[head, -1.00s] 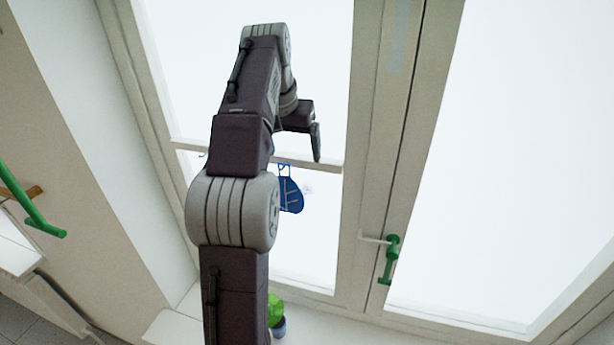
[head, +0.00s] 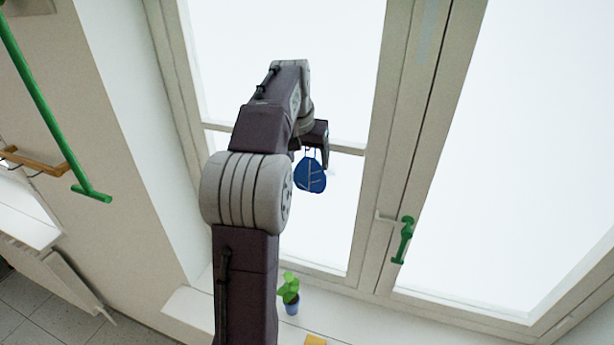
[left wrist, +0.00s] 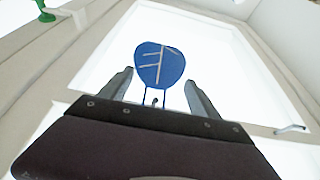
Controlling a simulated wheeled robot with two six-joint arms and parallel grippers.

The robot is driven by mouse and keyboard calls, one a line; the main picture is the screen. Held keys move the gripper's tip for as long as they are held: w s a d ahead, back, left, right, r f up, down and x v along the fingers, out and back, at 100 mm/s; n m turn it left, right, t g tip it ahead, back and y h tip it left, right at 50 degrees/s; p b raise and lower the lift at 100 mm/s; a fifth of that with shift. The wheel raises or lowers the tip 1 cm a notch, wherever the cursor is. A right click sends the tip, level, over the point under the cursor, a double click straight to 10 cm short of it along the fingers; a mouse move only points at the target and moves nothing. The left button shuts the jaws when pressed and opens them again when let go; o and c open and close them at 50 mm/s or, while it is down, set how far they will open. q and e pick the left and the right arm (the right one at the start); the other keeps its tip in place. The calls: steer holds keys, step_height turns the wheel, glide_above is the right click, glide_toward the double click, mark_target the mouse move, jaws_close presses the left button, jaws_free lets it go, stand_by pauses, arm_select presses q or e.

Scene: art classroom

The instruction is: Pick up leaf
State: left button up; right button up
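The leaf is a flat blue ornament (head: 310,177) with pale veins, hanging by thin strings in front of the window in the head view. My left gripper (head: 318,155) is at the top of the leaf, by its strings. In the left wrist view the leaf (left wrist: 160,64) shows beyond and between the two spread fingers of my left gripper (left wrist: 159,78), with its strings running between them. The fingers are apart and do not visibly touch the leaf. My right gripper is not in view.
A window frame (head: 385,150) with a green handle (head: 404,240) stands behind and to the right. A potted plant (head: 290,292) and a yellow object (head: 315,340) rest on the sill (head: 355,325) below. A wall (head: 120,150) is at the left.

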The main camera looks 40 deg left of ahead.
arm_select(q)
steer(key=shift+w+a+f, duration=0.1)
steer(key=shift+w+f, duration=0.05)
steer(key=shift+w, duration=0.2)
steer(key=c, duration=0.5)
steer(key=shift+w, duration=0.3)
steer(key=c, duration=0.5)
steer(key=shift+d, duration=0.2)
steer(key=shift+c, duration=1.3)
steer(key=shift+s+d, duration=0.15)
steer(key=shift+s, duration=0.1)
jaws_close()
steer(key=shift+r, duration=0.7)
steer(key=s+d+b, duration=0.2)
steer(key=s+b, duration=0.3)
steer(key=s, duration=0.3)
steer(key=s+d+b, duration=0.3)
steer(key=s+b, duration=0.2)
steer(key=s, duration=0.4)
steer(key=shift+d, duration=0.15)
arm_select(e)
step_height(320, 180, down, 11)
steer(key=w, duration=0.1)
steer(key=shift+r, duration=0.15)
